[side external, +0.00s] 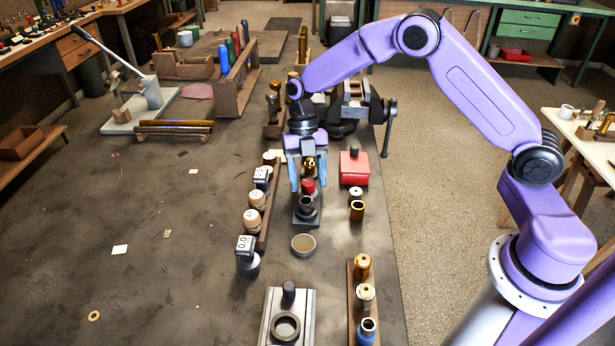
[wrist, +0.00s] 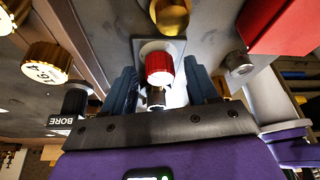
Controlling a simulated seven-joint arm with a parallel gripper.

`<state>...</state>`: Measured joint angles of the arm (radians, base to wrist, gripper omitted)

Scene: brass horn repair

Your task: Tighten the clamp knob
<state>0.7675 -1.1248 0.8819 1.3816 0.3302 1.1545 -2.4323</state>
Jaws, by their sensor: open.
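The clamp knob appears to be the red ribbed knob (side external: 308,186) on a small dark clamp stand (side external: 306,216) in the middle of the bench. In the wrist view the red knob (wrist: 159,66) shows between the fingers, with a dark metal part below it. My gripper (side external: 308,180) points down over the stand, and its blue fingers stand either side of the knob. In the wrist view my gripper (wrist: 160,86) is open, with a visible gap between each finger and the knob. Whether the fingertips reach the knob's full height is hard to tell.
A wooden rack with labelled cylinders (side external: 256,200) stands close on the left. A red box (side external: 354,168) and a brass cylinder (side external: 357,211) are close on the right. A shallow round dish (side external: 303,244) lies in front. A vise (side external: 352,103) stands behind. The bench's left part is mostly clear.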

